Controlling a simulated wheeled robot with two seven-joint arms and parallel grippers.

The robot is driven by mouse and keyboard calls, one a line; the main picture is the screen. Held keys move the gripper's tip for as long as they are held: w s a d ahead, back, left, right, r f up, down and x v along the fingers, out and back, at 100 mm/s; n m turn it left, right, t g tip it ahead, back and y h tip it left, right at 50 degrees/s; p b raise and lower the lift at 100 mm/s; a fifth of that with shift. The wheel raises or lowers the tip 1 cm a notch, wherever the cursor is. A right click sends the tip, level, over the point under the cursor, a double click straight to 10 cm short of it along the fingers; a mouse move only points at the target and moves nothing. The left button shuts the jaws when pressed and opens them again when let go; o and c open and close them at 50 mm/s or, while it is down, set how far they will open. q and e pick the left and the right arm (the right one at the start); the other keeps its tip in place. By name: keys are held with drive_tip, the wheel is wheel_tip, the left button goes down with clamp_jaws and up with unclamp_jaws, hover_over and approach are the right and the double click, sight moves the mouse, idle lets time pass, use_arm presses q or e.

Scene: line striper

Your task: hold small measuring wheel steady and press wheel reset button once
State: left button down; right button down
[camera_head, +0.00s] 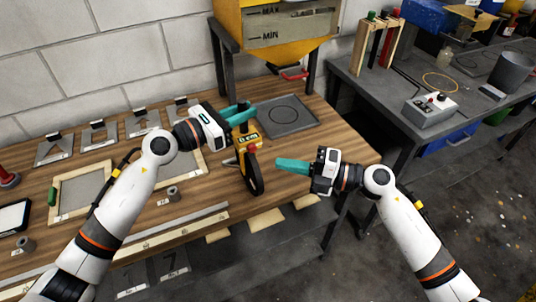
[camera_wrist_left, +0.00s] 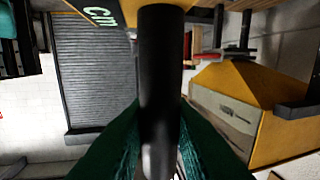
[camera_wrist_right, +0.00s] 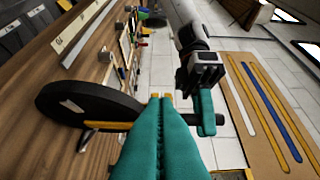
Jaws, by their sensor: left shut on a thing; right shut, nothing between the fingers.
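The small measuring wheel stands upright on the wooden bench, with a yellow body (camera_head: 249,141), a display reading about "0 cm" and a black wheel (camera_head: 254,176) below. A small red button (camera_head: 252,149) shows on the body. My left gripper (camera_head: 238,111) is shut on its black handle, which also fills the middle of the left wrist view (camera_wrist_left: 160,80). My right gripper (camera_head: 280,163) is shut and empty, just right of the wheel, apart from it in the head view. In the right wrist view the black wheel (camera_wrist_right: 85,103) lies left of my closed fingertips (camera_wrist_right: 161,100); the button is not clear there.
A grey square tray (camera_head: 288,118) lies behind the wheel, under a yellow hopper (camera_head: 285,25) on dark legs. Stencil plates and frames (camera_head: 85,187) cover the bench's left. A grey side table (camera_head: 390,95) with a control box (camera_head: 430,108) stands right. Open floor lies at lower right.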

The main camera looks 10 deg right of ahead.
use_arm(q)
drive_tip(key=shift+w+f, duration=0.1)
use_arm(e)
drive_tip(key=v, duration=0.6)
idle(0.4)
use_arm(q)
drive_tip(key=c, duration=1.2)
unclamp_jaws()
drive_tip(key=shift+w, duration=0.15)
use_arm(e)
drive_tip(key=shift+w+f, duration=0.1)
use_arm(q)
drive_tip(key=shift+a, duration=0.15)
